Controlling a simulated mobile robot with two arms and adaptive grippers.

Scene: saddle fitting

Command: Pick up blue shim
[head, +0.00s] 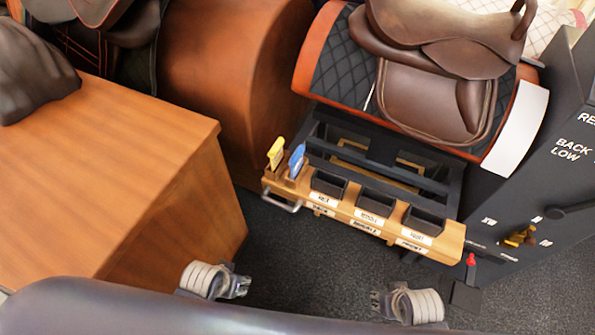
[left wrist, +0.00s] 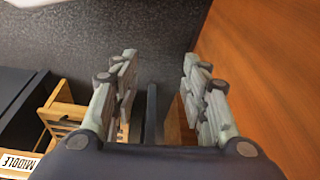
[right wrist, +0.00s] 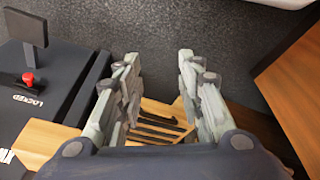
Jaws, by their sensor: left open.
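The blue shim (head: 297,160) stands upright at the left end of the wooden tray (head: 342,212), beside a yellow shim (head: 276,152). My left gripper (head: 243,286) is low in the head view, in front of the tray and apart from the shims. Its fingers (left wrist: 160,88) are spread with nothing between them. My right gripper (head: 374,302) is also apart from the tray, further right. Its fingers (right wrist: 160,85) are spread and empty. Neither wrist view shows the blue shim.
The tray has several labelled dark bins (head: 376,206) and a metal handle (head: 281,203). A wooden cabinet (head: 130,170) stands left. A saddle (head: 435,95) rests on a stand behind the tray. A dark panel with a red knob (head: 471,259) is at right. Carpet (head: 310,270) is clear between my grippers.

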